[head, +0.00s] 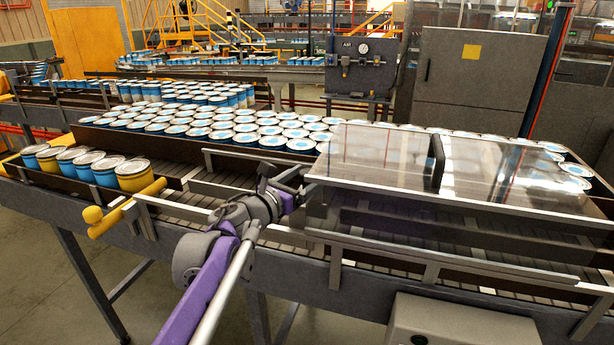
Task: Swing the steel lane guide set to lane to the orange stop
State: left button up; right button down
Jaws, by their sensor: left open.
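My left gripper (283,177) is over the near side of the roller conveyor, at the left end of the clear cover. Its dark jaws are open, and I see nothing held between them. A slim steel rail (222,190) lies across the rollers just left of the gripper; I cannot tell for sure that it is the lane guide. My wrist hides its right end. My right gripper is out of view.
Several blue and yellow cans (103,170) stand in a row at the left. Many white-lidded cans (215,125) fill the lane behind. The clear cover (385,165) with a dark handle (438,160) covers the right part. A grey box (450,325) sits at the front.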

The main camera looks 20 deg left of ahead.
pick_arm(q)
grip_shut()
dwell(0.5)
dwell(1.0)
